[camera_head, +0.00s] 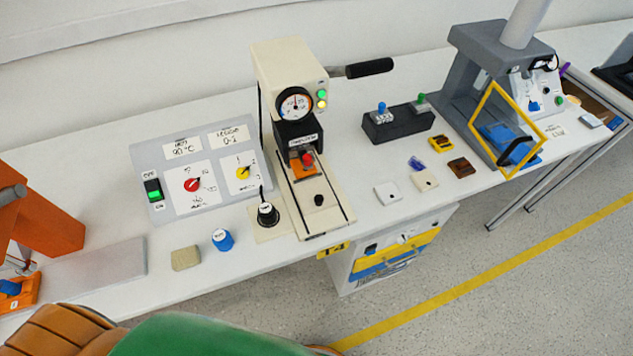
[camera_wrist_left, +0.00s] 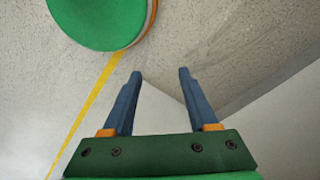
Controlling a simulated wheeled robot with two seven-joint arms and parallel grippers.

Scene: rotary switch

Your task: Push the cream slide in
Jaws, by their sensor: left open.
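The cream slide (camera_head: 316,187) lies in the base track of the cream press (camera_head: 283,68) in the head view and extends toward the table's front edge. Neither gripper is visible in the head view, so both are away from the slide there.
Left of the press is a grey panel (camera_head: 218,195) with red and yellow dials; a black-knobbed plunger (camera_head: 267,214) and blue cap (camera_head: 222,240) stand in front. Right are a black switch block (camera_head: 398,123), several small blocks and a grey machine with a yellow-framed guard (camera_head: 482,92).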

